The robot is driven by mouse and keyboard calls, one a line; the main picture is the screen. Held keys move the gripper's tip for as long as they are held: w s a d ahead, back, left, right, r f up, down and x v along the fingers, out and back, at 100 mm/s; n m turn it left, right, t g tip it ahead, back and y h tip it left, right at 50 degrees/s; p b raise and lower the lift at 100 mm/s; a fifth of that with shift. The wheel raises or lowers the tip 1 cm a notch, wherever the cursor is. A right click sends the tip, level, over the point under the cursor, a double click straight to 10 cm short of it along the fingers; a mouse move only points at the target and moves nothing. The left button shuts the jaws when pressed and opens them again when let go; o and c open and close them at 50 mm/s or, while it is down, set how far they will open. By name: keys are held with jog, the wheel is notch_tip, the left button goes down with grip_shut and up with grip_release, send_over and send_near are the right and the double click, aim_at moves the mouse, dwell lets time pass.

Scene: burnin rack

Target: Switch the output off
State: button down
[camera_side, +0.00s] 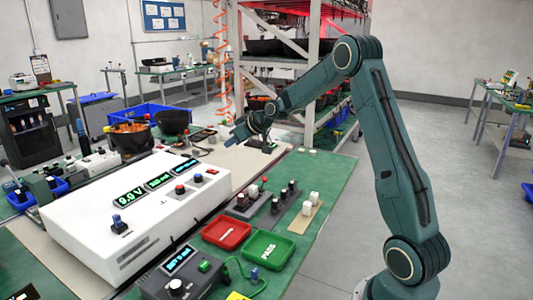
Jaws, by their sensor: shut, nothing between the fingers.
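A white bench power supply (95,235) lies on the left of the bench. Its lit displays (158,181) include a reading that looks like 9.9 V. A blue lever or knob (118,223) stands at its front left, and red and blue knobs or buttons (190,183) stand near its right end. Which of these controls the output is too small to read. My gripper (234,142) is beyond the far right end of the supply, above the beige mat. It is shut and empty, apart from the supply's controls.
A grey unit (178,285) with a lit display stands at the front, wired to a green connector. A red tray (227,232) and a green tray (267,250) lie right of the supply. Several small parts stand behind them. Black bowls (172,122) and a rack (308,60) stand farther back.

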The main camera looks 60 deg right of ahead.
jog(key=shift+w+f, duration=0.1)
dwell(0.3)
send_over(208, 169)
jog(key=s, duration=0.4)
notch_tip(208, 169, down, 6)
jog(key=shift+w+r, duration=0.15)
jog(key=f, duration=0.3)
jog(key=shift+w+d, duration=0.1)
jog(key=shift+w, duration=0.2)
jog(key=shift+w+f, duration=0.1)
jog(key=shift+f, duration=0.55)
jog(key=shift+w+f+g, duration=0.1)
jog(key=shift+f+g, duration=0.1)
jog(key=shift+g, duration=0.1)
jog(key=shift+w, duration=0.2)
jog(key=shift+w+r, duration=0.3)
jog(key=shift+w, duration=0.25)
